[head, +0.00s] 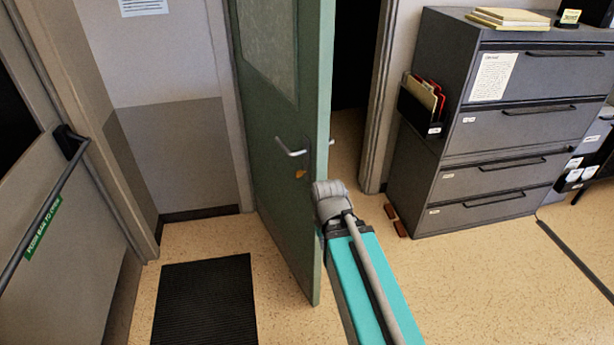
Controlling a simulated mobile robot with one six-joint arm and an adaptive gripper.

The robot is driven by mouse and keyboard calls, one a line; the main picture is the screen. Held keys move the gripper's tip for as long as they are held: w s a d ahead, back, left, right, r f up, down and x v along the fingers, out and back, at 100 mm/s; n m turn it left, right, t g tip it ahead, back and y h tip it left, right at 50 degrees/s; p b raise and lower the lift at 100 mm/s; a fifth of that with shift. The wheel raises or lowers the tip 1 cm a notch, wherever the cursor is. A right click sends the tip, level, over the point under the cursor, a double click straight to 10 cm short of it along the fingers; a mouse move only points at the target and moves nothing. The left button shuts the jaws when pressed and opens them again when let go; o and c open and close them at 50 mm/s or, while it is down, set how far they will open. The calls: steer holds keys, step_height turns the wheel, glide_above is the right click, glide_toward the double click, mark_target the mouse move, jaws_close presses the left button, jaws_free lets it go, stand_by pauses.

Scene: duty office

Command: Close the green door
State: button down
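The green door (275,130) stands open in the head view, swung out from the frame at its left. It has a window panel at the top. A silver lever handle (291,150) with a brass-coloured lock below it is on the face towards me. A bit of the far-side handle shows past the free edge. The dark doorway gap is to the right of that edge. My teal arm reaches up from the bottom, and its grey joint overlaps the door's free edge in the picture. I cannot tell whether they touch. My gripper's fingers do not show.
A dark grey filing cabinet (505,125) stands right of the doorway, with a folder holder (421,105) on its side. Small brown blocks (395,220) lie by its base. A black mat (205,302) lies left of the door. Another door with a push bar (50,205) is at far left.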

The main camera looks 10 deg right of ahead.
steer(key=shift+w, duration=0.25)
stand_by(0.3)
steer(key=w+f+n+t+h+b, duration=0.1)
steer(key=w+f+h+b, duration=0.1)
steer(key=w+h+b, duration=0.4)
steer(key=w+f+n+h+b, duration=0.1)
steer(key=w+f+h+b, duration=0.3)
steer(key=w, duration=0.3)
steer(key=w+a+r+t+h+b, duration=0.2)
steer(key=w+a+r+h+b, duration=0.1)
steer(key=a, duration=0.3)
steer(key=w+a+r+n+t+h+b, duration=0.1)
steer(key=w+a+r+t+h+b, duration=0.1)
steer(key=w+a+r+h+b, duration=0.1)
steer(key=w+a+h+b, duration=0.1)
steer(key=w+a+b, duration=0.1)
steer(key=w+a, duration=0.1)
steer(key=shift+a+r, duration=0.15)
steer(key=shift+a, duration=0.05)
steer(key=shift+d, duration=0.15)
